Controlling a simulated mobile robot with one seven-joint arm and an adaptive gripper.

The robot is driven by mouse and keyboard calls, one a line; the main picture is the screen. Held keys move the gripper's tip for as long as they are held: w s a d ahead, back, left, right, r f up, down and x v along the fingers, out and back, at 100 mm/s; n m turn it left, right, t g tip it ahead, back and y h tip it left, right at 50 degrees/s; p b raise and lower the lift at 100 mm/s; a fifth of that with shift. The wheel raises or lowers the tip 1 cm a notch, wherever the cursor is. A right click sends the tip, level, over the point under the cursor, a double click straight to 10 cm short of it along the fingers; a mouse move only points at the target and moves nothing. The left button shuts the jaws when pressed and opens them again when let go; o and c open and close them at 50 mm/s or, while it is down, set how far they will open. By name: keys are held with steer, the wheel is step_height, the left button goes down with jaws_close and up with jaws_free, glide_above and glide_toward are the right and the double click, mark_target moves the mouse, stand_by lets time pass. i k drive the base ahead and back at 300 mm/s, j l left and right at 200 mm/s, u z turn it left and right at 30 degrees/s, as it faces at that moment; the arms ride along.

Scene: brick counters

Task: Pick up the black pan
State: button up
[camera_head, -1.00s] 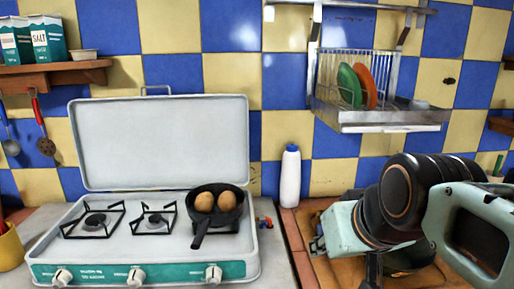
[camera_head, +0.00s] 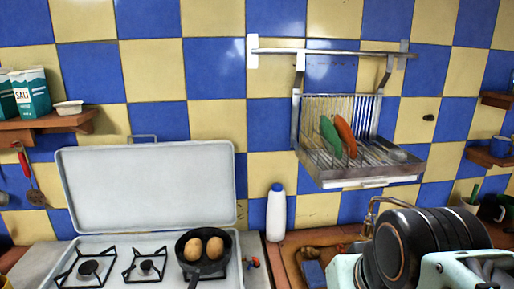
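The black pan (camera_head: 203,262) sits on the right burner of the white camping stove (camera_head: 160,241). Two brown, egg-like items (camera_head: 204,247) lie in it. Its handle points down toward the viewer and runs to the bottom edge of the picture. My arm shows at the lower right as black and pale green links, well to the right of the pan. My gripper is not in view.
The stove's lid (camera_head: 148,186) stands open behind the burners. A white bottle (camera_head: 276,213) with a blue cap stands right of the stove. A wall rack (camera_head: 350,172) holds a green and an orange plate. A wooden shelf (camera_head: 45,128) is at left.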

mark_target(204, 266)
steer(key=z, duration=0.7)
steer(key=u, duration=1.6)
steer(key=l+u, duration=0.1)
steer(key=l, duration=0.15)
steer(key=k+l, duration=0.15)
steer(key=l+u, duration=0.3)
steer(key=l, duration=0.5)
steer(key=k, duration=0.05)
